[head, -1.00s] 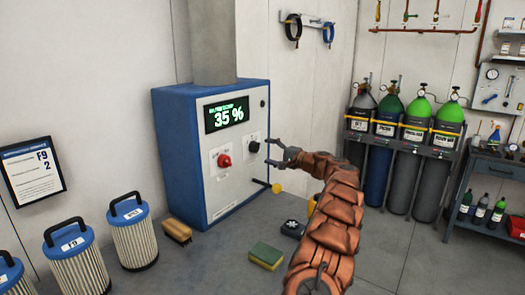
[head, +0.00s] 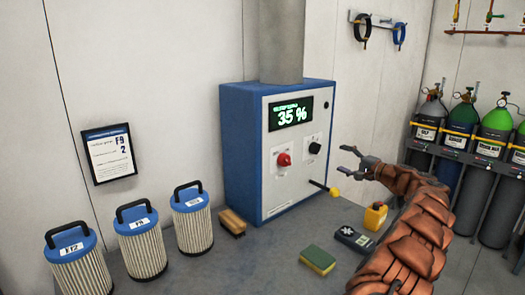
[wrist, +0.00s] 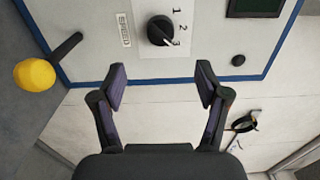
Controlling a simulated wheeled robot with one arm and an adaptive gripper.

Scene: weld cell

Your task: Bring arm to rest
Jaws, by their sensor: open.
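My gripper (head: 352,163) is open and empty, held in the air in front of the blue and white control cabinet (head: 243,160). The cabinet's display (head: 291,113) reads 35 %. A black speed knob (head: 314,148) and a red knob (head: 284,159) sit on its front. In the wrist view the black knob (wrist: 160,30) lies beyond my open fingers (wrist: 162,88), apart from them, its pointer near the 3. A lever with a yellow ball (head: 334,192) sticks out low on the cabinet; the ball also shows in the wrist view (wrist: 35,75).
Several filter cartridges (head: 141,245) stand on the left of the surface. A brush (head: 232,222), a sponge (head: 318,260), a dark handheld device (head: 354,239) and a yellow bottle (head: 375,216) lie or stand near the cabinet. Gas cylinders (head: 457,150) stand at the right. A notice (head: 109,153) hangs at left.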

